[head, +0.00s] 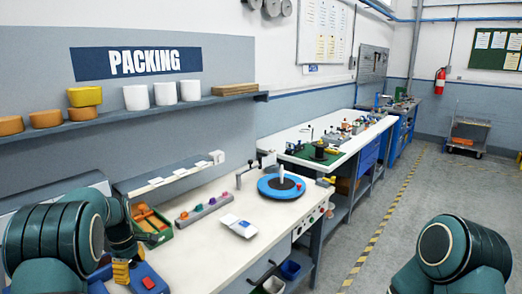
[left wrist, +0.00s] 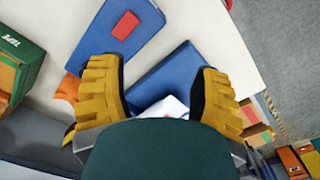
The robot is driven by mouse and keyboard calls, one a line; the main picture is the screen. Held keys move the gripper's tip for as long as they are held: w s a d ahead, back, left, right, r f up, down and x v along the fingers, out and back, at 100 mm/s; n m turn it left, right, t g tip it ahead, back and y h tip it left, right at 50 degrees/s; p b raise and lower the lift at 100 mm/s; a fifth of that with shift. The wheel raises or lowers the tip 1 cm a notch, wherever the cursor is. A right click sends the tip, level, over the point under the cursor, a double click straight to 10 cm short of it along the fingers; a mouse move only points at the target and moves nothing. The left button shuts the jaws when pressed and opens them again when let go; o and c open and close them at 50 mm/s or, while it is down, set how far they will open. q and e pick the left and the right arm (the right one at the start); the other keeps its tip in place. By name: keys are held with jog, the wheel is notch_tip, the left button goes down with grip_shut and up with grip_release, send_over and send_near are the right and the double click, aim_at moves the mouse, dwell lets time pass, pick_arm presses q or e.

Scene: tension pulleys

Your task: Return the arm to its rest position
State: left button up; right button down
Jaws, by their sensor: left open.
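My left arm (head: 62,235) comes in from the left, bent over the near left end of the white packing bench (head: 200,262). My left gripper (head: 122,268) shows a yellow finger beside a blue case with a red patch (head: 148,283). In the left wrist view the two yellow ribbed fingers of this gripper (left wrist: 158,95) stand wide apart, with nothing clamped between them. The blue case (left wrist: 120,30) lies beyond the left finger there, and a second blue flat piece (left wrist: 172,75) shows between the fingers. My right arm (head: 460,252) shows at the lower right; its gripper is out of view.
A green tray (head: 150,227) with orange parts lies close beside my left arm. A blue turntable (head: 281,187) stands at the bench's far end. A grey shelf (head: 140,115) with pots runs along the wall above.

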pick_arm(q)
jog(key=s+d+f+m, duration=0.1)
jog(key=f, duration=0.2)
jog(key=d+f+m, duration=0.1)
jog(key=d+f, duration=0.1)
jog(key=f, duration=0.1)
jog(key=s+d+f+m, duration=0.1)
jog(key=f, duration=0.3)
jog(key=shift+s+d+h, duration=0.35)
jog(key=shift+d+h, duration=0.05)
jog(key=s+d+f+m+t+h+b, duration=0.1)
jog(key=s+d+f+m, duration=0.5)
jog(key=s+d, duration=0.5)
jog(key=s+d+f+m+h+b, duration=0.1)
jog(key=s+d+f+m+h, duration=0.1)
jog(key=s+d+f+m, duration=0.4)
jog(key=s+d, duration=0.5)
jog(key=shift+s+m+t, duration=0.15)
jog(key=shift+m+t, duration=0.15)
jog(key=shift+t, duration=0.1)
pick_arm(e)
jog(key=f, duration=0.2)
jog(key=shift+s+a+f, duration=0.1)
jog(key=shift+a+f, duration=0.1)
jog(key=shift+f, duration=0.1)
